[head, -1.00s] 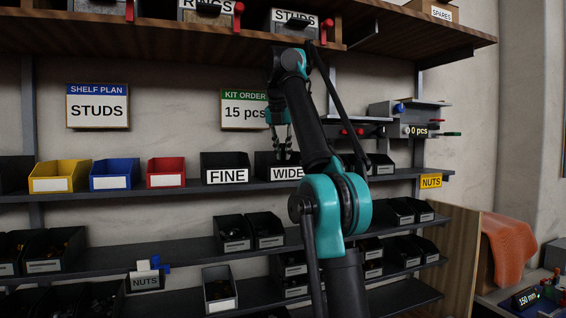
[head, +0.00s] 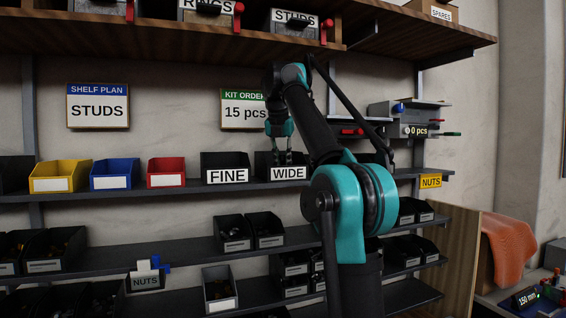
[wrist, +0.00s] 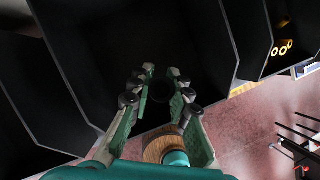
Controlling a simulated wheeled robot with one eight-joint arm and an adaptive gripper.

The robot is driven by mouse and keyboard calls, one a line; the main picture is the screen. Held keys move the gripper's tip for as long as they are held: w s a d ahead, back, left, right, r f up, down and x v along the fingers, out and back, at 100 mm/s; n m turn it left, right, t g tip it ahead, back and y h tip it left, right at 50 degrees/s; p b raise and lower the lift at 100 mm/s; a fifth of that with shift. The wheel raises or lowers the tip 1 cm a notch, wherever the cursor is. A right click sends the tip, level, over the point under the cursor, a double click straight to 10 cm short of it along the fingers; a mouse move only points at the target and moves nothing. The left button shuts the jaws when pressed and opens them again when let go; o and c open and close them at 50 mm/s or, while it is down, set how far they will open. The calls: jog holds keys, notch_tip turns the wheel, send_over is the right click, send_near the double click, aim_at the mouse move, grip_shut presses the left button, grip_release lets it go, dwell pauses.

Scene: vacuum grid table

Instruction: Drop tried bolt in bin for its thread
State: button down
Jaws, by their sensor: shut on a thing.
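My gripper (head: 281,155) is at the black WIDE bin (head: 288,174), with its fingers pointing down behind the bin's front label. In the wrist view my gripper (wrist: 161,75) reaches into the dark inside of a black bin (wrist: 200,28). Its fingers are close together, with a dark rounded shape, the bolt (wrist: 160,90), faintly visible between them. The bolt's thread cannot be made out, and it is not visible in the head view. The black FINE bin (head: 227,176) stands just left of the WIDE bin.
Red (head: 166,181), blue (head: 115,183) and yellow (head: 59,185) bins stand farther left on the same shelf. A wooden shelf (head: 300,38) hangs above my arm. Brass-coloured ring shapes (wrist: 282,48) lie in the neighbouring bin on the right of the wrist view.

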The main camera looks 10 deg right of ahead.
jog(key=shift+f, duration=0.35)
jog(key=c, duration=1.4)
grip_release()
jog(key=shift+r, duration=0.15)
jog(key=v, duration=0.4)
jog(key=shift+w+r, duration=0.15)
jog(key=shift+r, duration=0.05)
jog(key=s+a, duration=0.1)
jog(key=s, duration=0.3)
jog(key=s+a+r, duration=0.1)
jog(key=s+a, duration=0.1)
jog(key=s, duration=0.2)
jog(key=s+a, duration=0.1)
jog(key=s, duration=0.2)
jog(key=shift+s+a+r, duration=0.25)
jog(key=shift+s+a, duration=0.15)
